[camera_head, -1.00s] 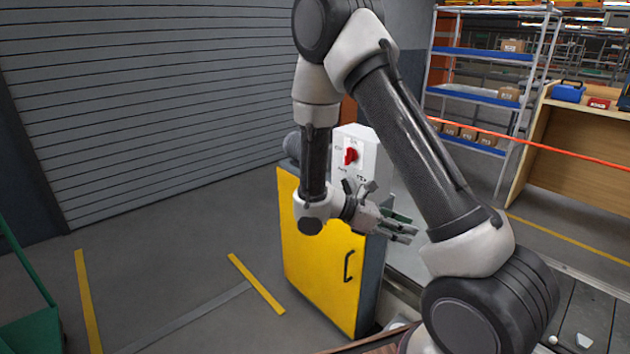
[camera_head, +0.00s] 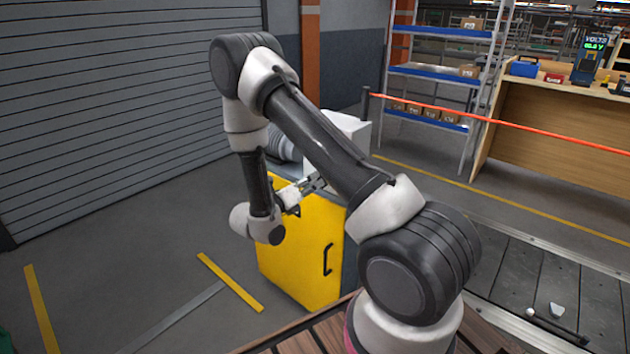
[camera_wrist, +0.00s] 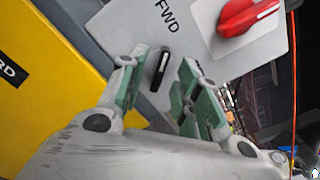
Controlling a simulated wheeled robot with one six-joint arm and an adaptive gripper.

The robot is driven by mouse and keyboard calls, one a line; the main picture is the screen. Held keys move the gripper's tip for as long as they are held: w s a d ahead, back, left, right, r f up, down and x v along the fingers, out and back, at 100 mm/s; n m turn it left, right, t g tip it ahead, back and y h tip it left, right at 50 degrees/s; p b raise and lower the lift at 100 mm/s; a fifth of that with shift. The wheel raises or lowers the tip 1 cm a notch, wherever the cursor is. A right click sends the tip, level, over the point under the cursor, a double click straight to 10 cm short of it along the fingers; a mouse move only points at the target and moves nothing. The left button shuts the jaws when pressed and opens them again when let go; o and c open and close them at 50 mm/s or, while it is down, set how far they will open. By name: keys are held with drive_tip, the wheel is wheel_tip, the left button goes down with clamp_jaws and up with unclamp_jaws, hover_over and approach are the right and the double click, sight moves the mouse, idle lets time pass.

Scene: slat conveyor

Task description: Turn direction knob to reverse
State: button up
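The black direction knob (camera_wrist: 160,69) sits on a light grey panel (camera_wrist: 195,42) in the wrist view, with a pale mark near its upper end. The letters FWD stand just above it, printed at a slant; no reverse label shows. My gripper (camera_wrist: 160,76) is open, with one green-padded finger on each side of the knob. A gap shows on both sides, and I cannot tell how deep the fingers reach. In the head view my gripper (camera_head: 314,184) is at the white control box (camera_head: 350,132), whose knob face is hidden by my arm.
A red rotary switch (camera_wrist: 245,15) is close by on the same panel, right of the knob. The yellow cabinet (camera_head: 300,250) with a black handle stands below the box. A conveyor (camera_head: 550,280) runs at the right. Open floor lies to the left.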

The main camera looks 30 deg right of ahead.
drive_tip(key=shift+x, duration=1.4)
drive_tip(key=shift+s+d, duration=0.1)
clamp_jaws()
drive_tip(key=shift+m, duration=0.3)
drive_tip(key=shift+s+m, duration=0.15)
drive_tip(key=shift+m, duration=3.65)
drive_tip(key=shift+s+m, duration=0.15)
drive_tip(key=shift+m, duration=3.65)
